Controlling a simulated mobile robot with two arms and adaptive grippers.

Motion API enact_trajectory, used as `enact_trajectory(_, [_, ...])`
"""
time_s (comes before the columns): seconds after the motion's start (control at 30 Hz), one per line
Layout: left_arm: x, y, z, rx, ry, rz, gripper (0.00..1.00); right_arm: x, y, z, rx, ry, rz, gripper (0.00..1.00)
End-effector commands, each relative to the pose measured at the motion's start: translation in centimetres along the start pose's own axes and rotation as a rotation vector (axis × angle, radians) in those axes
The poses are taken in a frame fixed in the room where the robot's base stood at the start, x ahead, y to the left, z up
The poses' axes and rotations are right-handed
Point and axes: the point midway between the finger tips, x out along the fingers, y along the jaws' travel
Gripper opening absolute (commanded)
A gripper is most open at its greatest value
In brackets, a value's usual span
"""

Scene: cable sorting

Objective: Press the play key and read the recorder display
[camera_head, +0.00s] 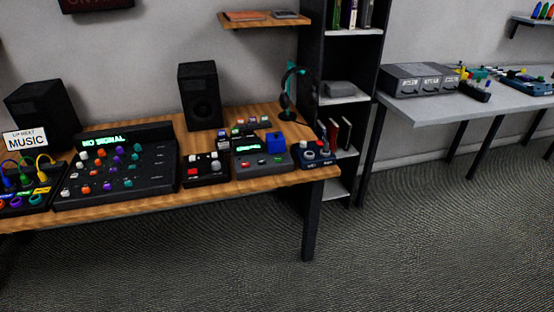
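A dark grey device (272,160) sits near the right end of the wooden desk. It has a small lit green display (248,147), a red key and a blue block on top. The display's text is too small to read. To its left is a black unit (205,169) with white and red keys. I cannot tell for sure which of these is the recorder, nor which key is play. Neither of my grippers is in view.
A mixer (118,165) whose display reads NO SIGNAL, a patch box with cables (28,186), speakers (201,96) and a small knob box (317,154) crowd the wooden desk (225,190). A shelf unit (340,60) and grey table (425,112) stand right. The carpet in front is clear.

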Motion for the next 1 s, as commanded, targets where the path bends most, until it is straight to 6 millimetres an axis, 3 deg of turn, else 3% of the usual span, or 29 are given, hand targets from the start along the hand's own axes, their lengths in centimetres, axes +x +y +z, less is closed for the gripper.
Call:
enact_trajectory(0.07, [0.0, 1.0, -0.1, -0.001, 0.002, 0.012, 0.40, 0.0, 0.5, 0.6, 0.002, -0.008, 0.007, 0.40])
enact_trajectory(0.2, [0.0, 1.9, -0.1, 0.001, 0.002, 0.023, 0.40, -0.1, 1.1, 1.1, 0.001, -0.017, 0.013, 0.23])
enact_trajectory(0.4, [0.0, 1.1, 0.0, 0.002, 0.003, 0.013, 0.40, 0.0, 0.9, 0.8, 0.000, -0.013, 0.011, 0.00])
enact_trajectory(0.7, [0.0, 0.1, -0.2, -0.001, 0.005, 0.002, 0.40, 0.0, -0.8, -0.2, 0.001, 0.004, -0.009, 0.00])
enact_trajectory(1.0, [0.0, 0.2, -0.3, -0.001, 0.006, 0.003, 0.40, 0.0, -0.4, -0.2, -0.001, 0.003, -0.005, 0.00])
